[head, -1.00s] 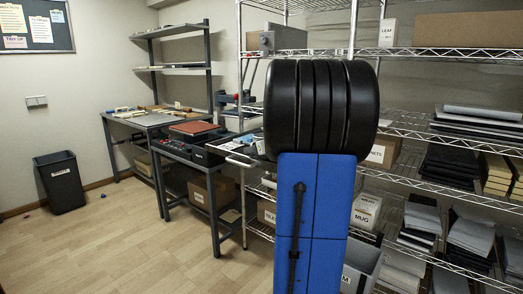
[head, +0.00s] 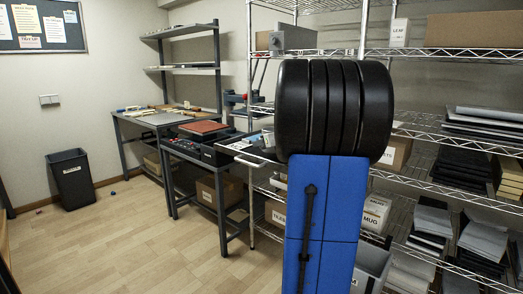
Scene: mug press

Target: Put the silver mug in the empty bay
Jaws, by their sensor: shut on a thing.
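I cannot make out the silver mug or the empty bay in the head view. My gripper does not show either. My own blue and black arm fills the middle right of the picture and hides part of the shelving behind it. A box labelled MUG (head: 371,222) stands on a lower level of the wire rack, just right of my arm.
A wire rack (head: 455,138) with boxes and stacked sheets spans the right. Left of it are a dark bench (head: 195,157) with a red-topped device (head: 203,127) and a grey table (head: 160,119). A black bin (head: 72,178) stands by the wall. The floor (head: 120,240) at left is mostly clear.

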